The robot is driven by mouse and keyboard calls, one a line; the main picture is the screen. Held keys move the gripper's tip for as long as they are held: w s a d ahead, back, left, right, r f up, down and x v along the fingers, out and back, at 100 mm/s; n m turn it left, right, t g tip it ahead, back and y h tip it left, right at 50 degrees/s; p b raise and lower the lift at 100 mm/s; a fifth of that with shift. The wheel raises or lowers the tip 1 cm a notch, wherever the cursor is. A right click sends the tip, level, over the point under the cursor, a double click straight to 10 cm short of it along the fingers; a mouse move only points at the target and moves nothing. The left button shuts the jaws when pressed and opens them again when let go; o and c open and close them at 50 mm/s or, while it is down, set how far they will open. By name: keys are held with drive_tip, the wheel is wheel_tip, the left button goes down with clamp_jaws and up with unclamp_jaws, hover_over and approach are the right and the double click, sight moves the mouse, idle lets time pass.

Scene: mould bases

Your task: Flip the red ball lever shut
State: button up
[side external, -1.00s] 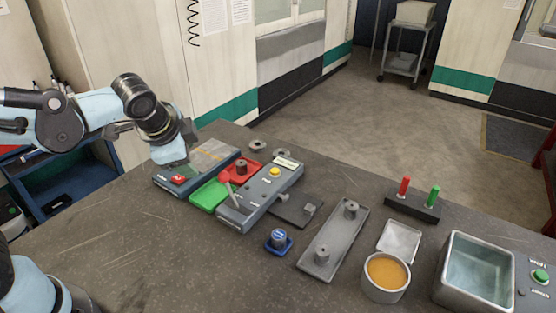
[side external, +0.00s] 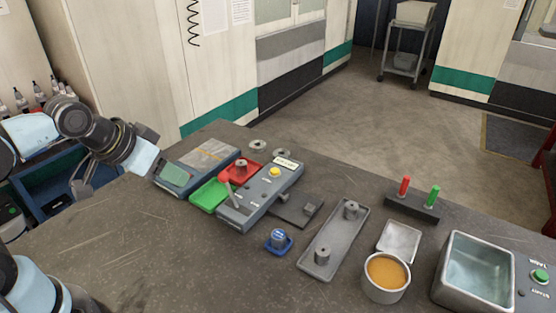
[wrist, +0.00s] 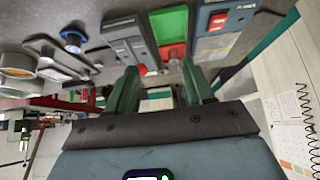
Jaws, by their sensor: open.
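A green tray (side external: 208,196) and a red tray (side external: 252,167) lie beside the lever box. A grey-blue unit (side external: 205,155) stands left of them. A blue knob (side external: 278,240), grey plate (side external: 318,266), orange-filled cup (side external: 386,275) and metal tub (side external: 472,272) stand to the right. The near-left tabletop is clear.

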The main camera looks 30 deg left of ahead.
drive_tip(key=shift+w+a+r, duration=0.15)
drive_tip(key=shift+w, duration=0.05)
drive_tip(key=c, duration=0.4)
drive_tip(key=shift+w+a+r+n+g, duration=0.2)
drive_tip(key=shift+n+g, duration=0.1)
drive_tip(key=shift+g, duration=0.2)
drive_tip(key=c, duration=0.3)
drive_tip(key=w+a+r+g+h, duration=0.1)
drive_tip(key=w, duration=0.1)
drive_tip(key=w+a+r+n+g+h, duration=0.1)
drive_tip(key=w+a+g, duration=0.1)
drive_tip(key=w+a+r+n+g+h, duration=0.1)
drive_tip(key=w+a+h, duration=0.1)
drive_tip(key=shift+w+a+g, duration=0.15)
drive_tip(key=shift+a+g, duration=0.05)
drive_tip(key=shift+g, duration=0.2)
clamp_jaws()
drive_tip(key=shift+w+a+r+g+h, duration=0.1)
drive_tip(key=shift+w+a+g+h, duration=0.2)
drive_tip(key=shift+w+a+h, duration=0.35)
drive_tip(key=shift+s+a, duration=0.1)
drive_tip(key=shift+s, duration=0.05)
